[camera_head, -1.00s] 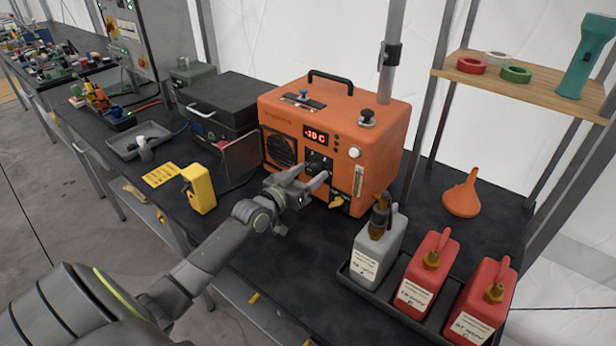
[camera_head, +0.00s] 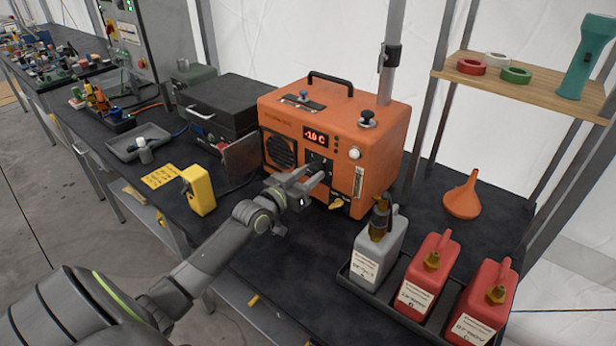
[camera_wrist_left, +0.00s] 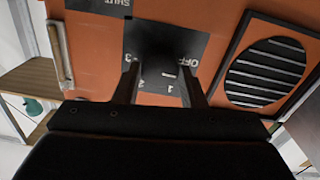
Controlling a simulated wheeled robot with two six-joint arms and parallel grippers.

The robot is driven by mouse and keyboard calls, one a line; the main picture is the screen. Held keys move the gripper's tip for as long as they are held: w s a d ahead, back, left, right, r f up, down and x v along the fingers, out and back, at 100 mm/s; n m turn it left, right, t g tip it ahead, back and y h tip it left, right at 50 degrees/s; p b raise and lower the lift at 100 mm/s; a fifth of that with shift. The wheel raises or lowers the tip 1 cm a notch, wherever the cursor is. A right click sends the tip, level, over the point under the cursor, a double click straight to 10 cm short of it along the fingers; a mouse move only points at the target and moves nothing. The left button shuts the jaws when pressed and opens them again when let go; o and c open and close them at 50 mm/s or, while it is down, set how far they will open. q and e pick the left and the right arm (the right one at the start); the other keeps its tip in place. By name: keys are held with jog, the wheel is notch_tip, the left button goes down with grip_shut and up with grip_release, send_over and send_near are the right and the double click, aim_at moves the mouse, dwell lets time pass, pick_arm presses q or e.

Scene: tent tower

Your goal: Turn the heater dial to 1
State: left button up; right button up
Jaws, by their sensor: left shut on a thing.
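The orange heater (camera_head: 385,140) stands on the dark bench in the head view, its lit display (camera_head: 316,137) reading about -10 C. The dark dial (camera_head: 319,165) is on the black panel below the display. My left gripper (camera_head: 313,177) is in front of that panel, shut on the dial. In the left wrist view, its two fingers (camera_wrist_left: 158,72) flank the dark dial (camera_wrist_left: 160,50). The marks OFF, 3 and 1 show partly on the panel (camera_wrist_left: 172,30); the dial's pointer cannot be made out. My right gripper is not in view.
A yellow box (camera_head: 199,190) stands left of my arm. Grey and red canisters (camera_head: 428,270) stand in a tray at the front right, near an orange funnel (camera_head: 463,198). A black case (camera_head: 222,103) sits left of the heater.

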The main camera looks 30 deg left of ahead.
pick_arm(q)
jog(key=m+b, duration=0.5)
jog(key=m, duration=0.1)
jog(key=shift+f, duration=0.2)
jog(key=m+b, duration=0.1)
jog(key=m, duration=0.1)
jog(key=shift+m, duration=0.4)
jog(key=shift+r+m+b, duration=0.15)
jog(key=shift+m+b, duration=0.8)
jog(key=shift+m, duration=0.15)
jog(key=o, duration=1)
jog(key=shift+s, duration=0.1)
jog(key=s+a+p, duration=0.1)
jog(key=s+p, duration=0.3)
jog(key=s, duration=1.3)
jog(key=shift+a+r, duration=0.2)
jog(key=shift+r, duration=0.05)
